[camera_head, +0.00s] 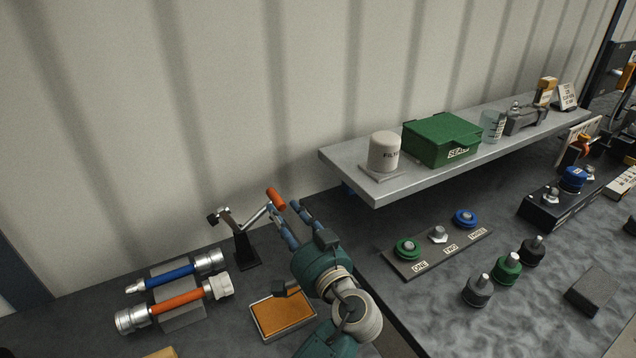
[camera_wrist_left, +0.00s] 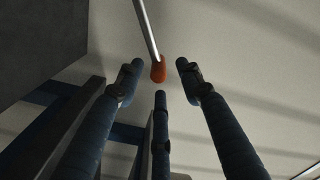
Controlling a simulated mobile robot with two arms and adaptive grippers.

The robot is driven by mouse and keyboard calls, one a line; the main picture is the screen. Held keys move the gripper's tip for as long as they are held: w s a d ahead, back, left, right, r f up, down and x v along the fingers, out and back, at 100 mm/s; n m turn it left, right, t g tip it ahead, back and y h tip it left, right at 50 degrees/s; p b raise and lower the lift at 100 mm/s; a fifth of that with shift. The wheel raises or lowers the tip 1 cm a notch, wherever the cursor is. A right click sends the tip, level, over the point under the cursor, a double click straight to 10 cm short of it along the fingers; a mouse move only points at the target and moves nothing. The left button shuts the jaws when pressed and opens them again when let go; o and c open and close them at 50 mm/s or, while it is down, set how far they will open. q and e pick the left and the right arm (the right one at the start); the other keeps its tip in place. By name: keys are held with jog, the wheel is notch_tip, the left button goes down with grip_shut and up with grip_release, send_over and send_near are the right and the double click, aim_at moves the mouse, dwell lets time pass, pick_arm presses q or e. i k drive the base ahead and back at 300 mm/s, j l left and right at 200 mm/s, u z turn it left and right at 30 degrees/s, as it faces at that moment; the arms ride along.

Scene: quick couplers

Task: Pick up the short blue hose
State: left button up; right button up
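The short blue hose (camera_head: 170,276) lies on a grey block (camera_head: 181,318) at the lower left in the head view, with metal fittings at both ends. An orange hose (camera_head: 176,302) lies in front of it on the same block. My left gripper (camera_head: 284,208) is well to the right of the blue hose and higher, with its blue fingers spread. In the left wrist view its fingers (camera_wrist_left: 160,75) are apart, and the red-orange tip of a lever (camera_wrist_left: 158,70) shows between them, with no visible grip on it. The blue hose is not in the left wrist view. My right gripper is not in view.
A black stand (camera_head: 242,250) with the lever stands between the hoses and my left gripper. An orange-topped tray (camera_head: 284,315) lies below my arm. A grey shelf (camera_head: 350,172) with a green box (camera_head: 440,140) is at the right. Dark table shows around the hose block.

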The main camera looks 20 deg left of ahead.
aim_at(204, 264)
jog(key=k+l, duration=0.25)
jog(key=l, duration=0.2)
jog(key=k+l, duration=0.25)
jog(key=l, duration=0.15)
jog(key=k+l, duration=0.25)
jog(key=l, duration=0.2)
jog(key=k+l, duration=0.2)
jog(key=l, duration=0.25)
